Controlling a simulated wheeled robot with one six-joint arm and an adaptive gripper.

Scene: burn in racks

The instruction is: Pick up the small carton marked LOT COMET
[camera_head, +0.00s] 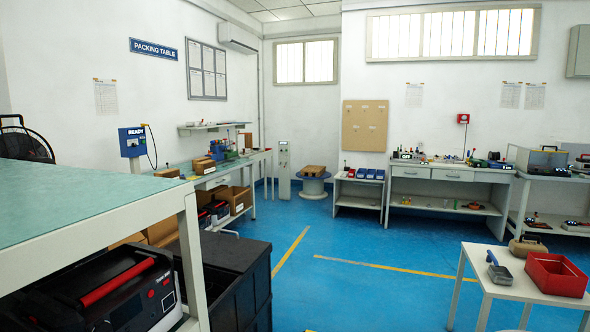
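I cannot read LOT COMET on any carton from here. Small brown cartons (203,165) sit on the packing table (262,157) along the left wall, under the PACKING TABLE sign (153,48). Another low brown carton (168,173) lies at that table's near end. A brown box (314,171) rests on a round drum-like stand (313,188) near the back corner. My gripper is not in view.
A green-topped table (70,200) fills the near left, with a black crate (240,275) beside it. A white table (510,287) with a red bin (556,274) stands near right. Workbenches (447,172) line the back wall. The blue floor (350,260) between is clear.

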